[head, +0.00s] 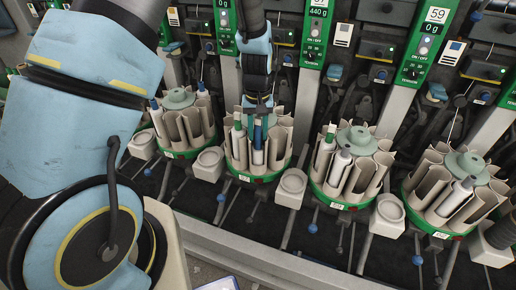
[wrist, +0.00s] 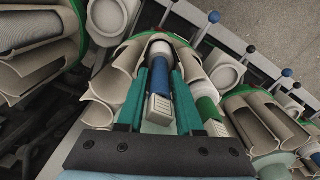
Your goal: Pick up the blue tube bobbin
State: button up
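The blue tube bobbin (head: 258,142) stands in the second round carousel from the left, among beige curved holders. In the wrist view it shows as a blue tube (wrist: 158,78) with a pale end towards me. My gripper (head: 261,113) is directly above this carousel, pointing down. In the wrist view its teal fingers (wrist: 159,76) lie on either side of the blue bobbin, with narrow gaps between them and the tube. The gripper looks open and around the bobbin. The bobbin's lower part is hidden by the holders.
A green tube bobbin (wrist: 207,108) stands close beside the right finger in the wrist view. More carousels with bobbins stand to the left and right (head: 347,165). Pale cups (head: 290,187) and rods with blue knobs are in front. Winder panels with green labels (head: 316,30) rise behind.

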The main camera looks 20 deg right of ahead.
grip_shut()
jog(key=shift+r, duration=0.1)
dwell(0.4)
